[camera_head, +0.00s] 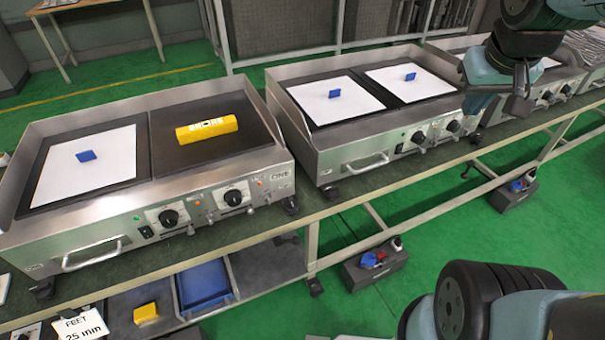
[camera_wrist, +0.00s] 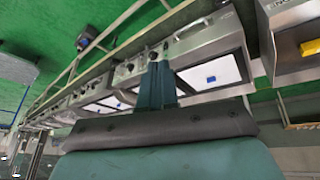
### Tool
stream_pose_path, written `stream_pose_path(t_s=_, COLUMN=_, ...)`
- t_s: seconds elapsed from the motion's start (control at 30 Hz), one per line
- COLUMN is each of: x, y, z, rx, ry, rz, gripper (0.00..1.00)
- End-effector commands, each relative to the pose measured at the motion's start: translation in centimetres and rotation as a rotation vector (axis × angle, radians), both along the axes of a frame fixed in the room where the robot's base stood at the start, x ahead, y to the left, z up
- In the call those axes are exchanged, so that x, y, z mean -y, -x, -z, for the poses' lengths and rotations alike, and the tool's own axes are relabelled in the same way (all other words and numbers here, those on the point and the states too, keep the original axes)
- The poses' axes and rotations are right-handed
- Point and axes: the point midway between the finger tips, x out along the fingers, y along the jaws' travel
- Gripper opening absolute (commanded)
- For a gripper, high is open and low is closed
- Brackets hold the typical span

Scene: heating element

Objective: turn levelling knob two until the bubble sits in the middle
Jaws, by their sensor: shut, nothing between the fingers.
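A yellow spirit level (camera_head: 207,129) lies on the dark right-hand plate of the nearest griddle (camera_head: 215,193), which is marked ONE. Its bubble is too small to read. Dark feet show under this griddle, one at the front right corner (camera_head: 290,205) and one at the front left (camera_head: 43,290); I cannot tell which is knob two. My gripper (camera_head: 518,106) is at the upper right, by the farther griddles and well away from the level. In the wrist view my gripper (camera_wrist: 158,72) is shut and empty. A yellow block, likely the level, shows at the right edge (camera_wrist: 311,47).
A second griddle (camera_head: 375,150) with white sheets and blue blocks stands to the right, and another is beyond it. Below are a blue tray (camera_head: 205,285), a yellow block (camera_head: 146,313) and a "FEET 25 mm" card (camera_head: 82,326).

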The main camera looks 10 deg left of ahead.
Motion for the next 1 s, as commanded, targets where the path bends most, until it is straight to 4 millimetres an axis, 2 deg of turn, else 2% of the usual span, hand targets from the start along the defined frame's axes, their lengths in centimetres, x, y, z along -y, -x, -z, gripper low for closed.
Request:
stream_pose_path(t_s=0.2, x=-0.9, y=-4.8, z=3.8, rx=-0.058, ry=0.060, rz=-0.066, gripper=0.00)
stream_pose_path(t_s=0.5, x=-2.7, y=-10.2, z=10.2, rx=-0.124, ry=0.089, rz=-0.185, gripper=0.00)
stream_pose_path(t_s=0.8, x=-5.5, y=-14.0, z=17.6, rx=-0.177, ry=0.052, rz=-0.318, gripper=0.00)
stream_pose_path(t_s=1.0, x=-7.9, y=-15.6, z=22.6, rx=-0.202, ry=-0.011, rz=-0.404, gripper=0.00)
